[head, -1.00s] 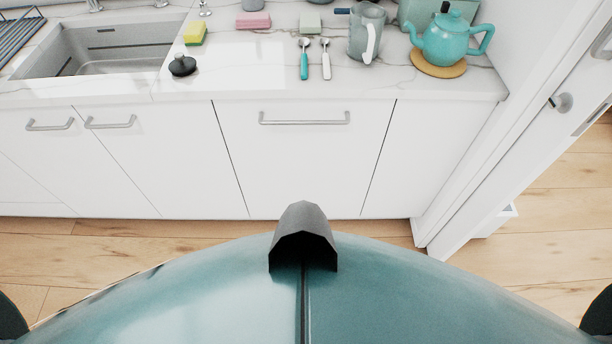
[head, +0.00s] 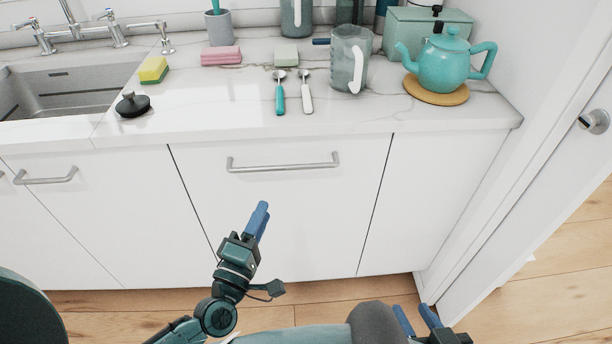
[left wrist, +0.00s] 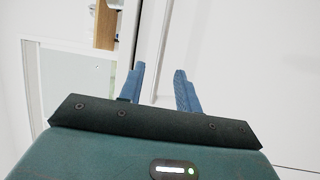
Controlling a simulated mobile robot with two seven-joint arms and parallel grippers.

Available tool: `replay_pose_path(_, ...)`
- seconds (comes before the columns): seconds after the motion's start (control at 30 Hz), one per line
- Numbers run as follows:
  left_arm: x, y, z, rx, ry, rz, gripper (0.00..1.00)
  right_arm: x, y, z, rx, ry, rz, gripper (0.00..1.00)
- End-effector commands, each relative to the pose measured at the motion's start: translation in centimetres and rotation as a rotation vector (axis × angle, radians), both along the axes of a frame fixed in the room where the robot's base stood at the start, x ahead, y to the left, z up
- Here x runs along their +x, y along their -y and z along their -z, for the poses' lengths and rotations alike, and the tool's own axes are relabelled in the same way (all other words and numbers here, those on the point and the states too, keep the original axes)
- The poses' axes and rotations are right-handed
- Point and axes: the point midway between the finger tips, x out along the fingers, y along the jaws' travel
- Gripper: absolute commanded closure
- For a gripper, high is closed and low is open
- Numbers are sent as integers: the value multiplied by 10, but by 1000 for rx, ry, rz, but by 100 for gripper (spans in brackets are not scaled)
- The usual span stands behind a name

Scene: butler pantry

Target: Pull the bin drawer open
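The bin drawer (head: 290,215) is the wide white front in the middle of the counter in the head view. It sits flush with its neighbours, shut. Its grey bar handle (head: 283,163) runs across near its top edge. My left gripper (head: 262,211) is in front of the drawer, below the handle in the picture and apart from it. In the left wrist view its two blue fingers (left wrist: 160,82) stand apart with nothing between them. My right gripper (head: 411,308) is low at the bottom right, its blue fingers apart and empty.
The marble counter (head: 215,105) above holds a teal teapot (head: 447,62), a glass pitcher (head: 347,62), two spoons (head: 279,95), sponges and a black lid (head: 132,104). A sink (head: 65,90) is at left. A white door (head: 530,190) stands at right. Wooden floor shows below.

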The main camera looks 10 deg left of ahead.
Motion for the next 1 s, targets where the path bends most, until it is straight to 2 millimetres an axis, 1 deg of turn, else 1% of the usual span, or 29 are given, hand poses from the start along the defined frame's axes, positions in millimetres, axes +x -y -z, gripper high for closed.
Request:
replay_pose_path(0.03, 2, -3, 7, -17, 2, -7, 66, 0, 0, 5, 6, 5, 2, 64)
replay_pose_path(0.07, 2, -3, 7, -24, 1, -10, 66, 0, 0, 4, 9, 7, 2, 64)
replay_pose_path(0.17, 8, -4, 5, -34, 4, -15, 66, 0, 0, 1, 12, 9, 3, 64)
replay_pose_path(0.27, 20, -3, 1, -34, 5, -17, 66, 0, 0, 0, 12, 7, 2, 64)
replay_pose_path(0.37, 39, 0, -3, -34, 6, -15, 66, 0, -1, 0, 12, 3, 1, 64)
replay_pose_path(0.6, 89, 6, -12, -32, 6, -15, 66, 0, -1, 2, 13, -3, 1, 64)
replay_pose_path(0.7, 106, 8, -15, -32, 4, -14, 66, 0, -2, 2, 12, -4, 0, 64)
replay_pose_path(0.8, 118, 9, -17, -31, 4, -14, 66, 0, -2, 3, 12, -4, 0, 64)
replay_pose_path(0.9, 126, 11, -18, -32, 2, -14, 66, 0, -2, 3, 12, -2, 0, 64)
replay_pose_path(1.0, 130, 11, -18, -31, 2, -13, 66, 0, -2, 3, 12, -2, 0, 64)
